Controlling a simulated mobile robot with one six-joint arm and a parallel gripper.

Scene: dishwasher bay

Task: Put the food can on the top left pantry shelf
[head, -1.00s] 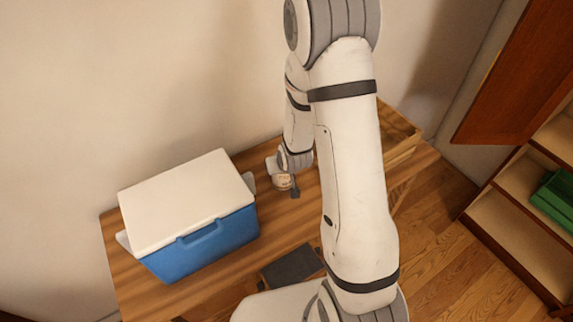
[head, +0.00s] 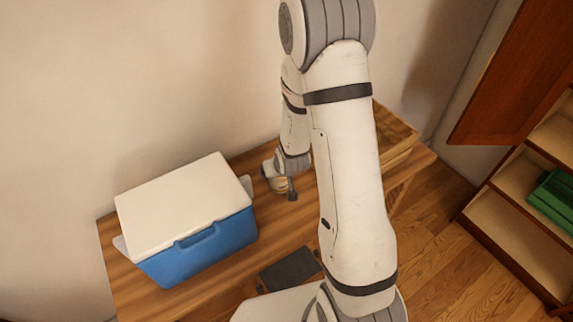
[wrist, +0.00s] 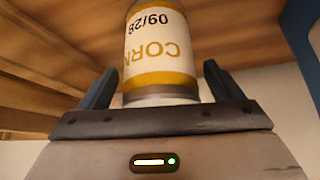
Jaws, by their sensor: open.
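The food can (wrist: 160,55) has a white and yellow label reading CORN and 09/28, upside down in the wrist view. It stands between the two dark fingers of my gripper (wrist: 155,88), which are open with a finger on each side. A small gap shows beside the can there. In the head view my gripper (head: 285,184) is low over the wooden table, at the can, which is mostly hidden by it. The pantry (head: 515,222) is at the right edge, with light shelves; its top left shelf cannot be made out clearly.
A blue cooler with a white lid (head: 200,240) stands on the table (head: 285,228) left of my gripper. A wooden crate (head: 398,140) sits behind my arm on the right. A brown pantry door (head: 510,85) hangs open. A green bin (head: 552,198) is on a pantry shelf.

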